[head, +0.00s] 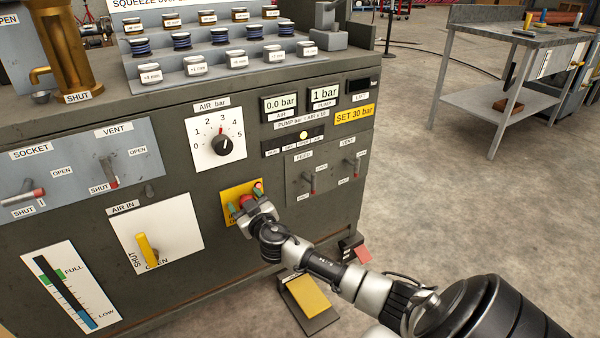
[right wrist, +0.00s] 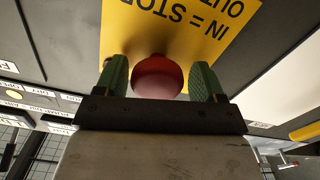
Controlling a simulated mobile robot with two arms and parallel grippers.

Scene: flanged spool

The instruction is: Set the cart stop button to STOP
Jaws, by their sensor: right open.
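The cart stop button is a round red mushroom knob (right wrist: 158,78) on a yellow plate (right wrist: 190,22). The plate's text, upside down in the right wrist view, reads "IN = STOP" and a partly cut-off "OUT" line. Gaps show between the fingers and the knob in the right wrist view. My left gripper is not in view.
The AIR bar dial (head: 222,146) is above the plate. Two small levers marked FEED and VENT (head: 312,181) are to its right. The yellow AIR IN handle (head: 147,248) is at lower left. A yellow pedal (head: 307,295) is on the floor below. Open floor lies to the right.

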